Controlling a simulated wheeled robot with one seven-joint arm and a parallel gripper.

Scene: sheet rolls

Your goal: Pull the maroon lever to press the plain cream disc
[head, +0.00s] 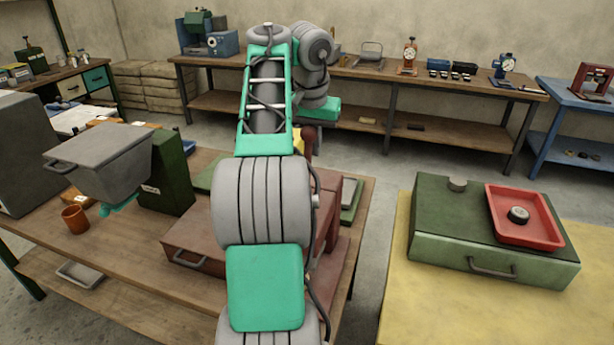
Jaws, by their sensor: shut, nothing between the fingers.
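A dark maroon lever (308,133) with a rounded knob stands upright just right of my upper arm, and its lower part is partly hidden. My gripper (320,106) is seen from behind as a teal hand below the grey wrist, in the picture just above and right of the lever's knob. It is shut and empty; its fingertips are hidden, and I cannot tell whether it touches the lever. A maroon machine body (200,240) with a drawer-like handle sits on the wooden table, largely covered by my arm. I see no plain cream disc.
At left stand a grey hopper (100,150) and an orange cup (75,217). A workbench (400,80) lines the back wall.

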